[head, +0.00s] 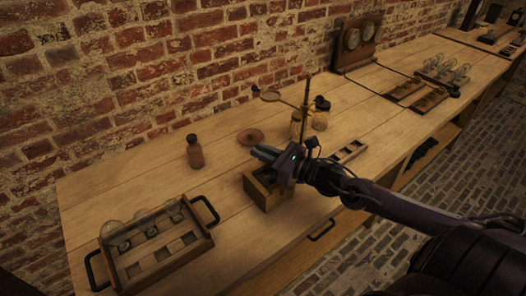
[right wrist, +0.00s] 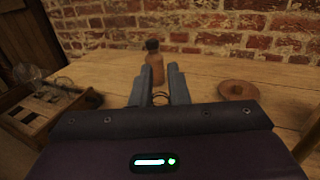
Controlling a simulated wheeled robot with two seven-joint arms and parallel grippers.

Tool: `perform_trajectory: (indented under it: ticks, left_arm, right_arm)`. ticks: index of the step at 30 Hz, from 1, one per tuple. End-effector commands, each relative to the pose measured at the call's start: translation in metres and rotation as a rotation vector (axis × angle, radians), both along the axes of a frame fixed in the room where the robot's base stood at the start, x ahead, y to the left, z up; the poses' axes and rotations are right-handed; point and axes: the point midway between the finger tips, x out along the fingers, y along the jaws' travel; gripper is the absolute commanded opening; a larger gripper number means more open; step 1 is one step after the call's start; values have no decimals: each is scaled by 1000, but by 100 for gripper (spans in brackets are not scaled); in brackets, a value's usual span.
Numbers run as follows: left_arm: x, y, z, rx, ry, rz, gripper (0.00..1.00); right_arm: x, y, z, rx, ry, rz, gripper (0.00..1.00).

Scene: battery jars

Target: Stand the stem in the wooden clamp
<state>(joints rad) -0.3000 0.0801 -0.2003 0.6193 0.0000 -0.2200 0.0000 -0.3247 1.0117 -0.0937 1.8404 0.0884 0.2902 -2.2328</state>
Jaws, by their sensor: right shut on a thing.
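My right gripper (head: 262,154) is low over a small open wooden box (head: 257,195) near the bench's front edge. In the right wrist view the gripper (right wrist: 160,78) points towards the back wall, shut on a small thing. The rest is hidden by the fingers and gripper body. A dark upright rod with side arms (head: 305,105) stands behind the gripper; I cannot tell whether it or the box is the wooden clamp. My left gripper is not in view.
A brown bottle (head: 195,152) and a round wooden disc (head: 250,137) stand behind the gripper. A handled wooden tray (head: 192,248) with glass pieces is at the front left. Glass jars (head: 320,115) stand by the rod. The bench between tray and bottle is clear.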

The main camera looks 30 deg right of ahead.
Motion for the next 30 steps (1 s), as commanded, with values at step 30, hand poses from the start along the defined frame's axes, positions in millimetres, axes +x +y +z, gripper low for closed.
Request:
perform_trajectory:
  ticks: [30]
  left_arm:
    - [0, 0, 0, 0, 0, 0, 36]
  right_arm:
    - [-15, -8, -1, -4, 5, -1, 37]
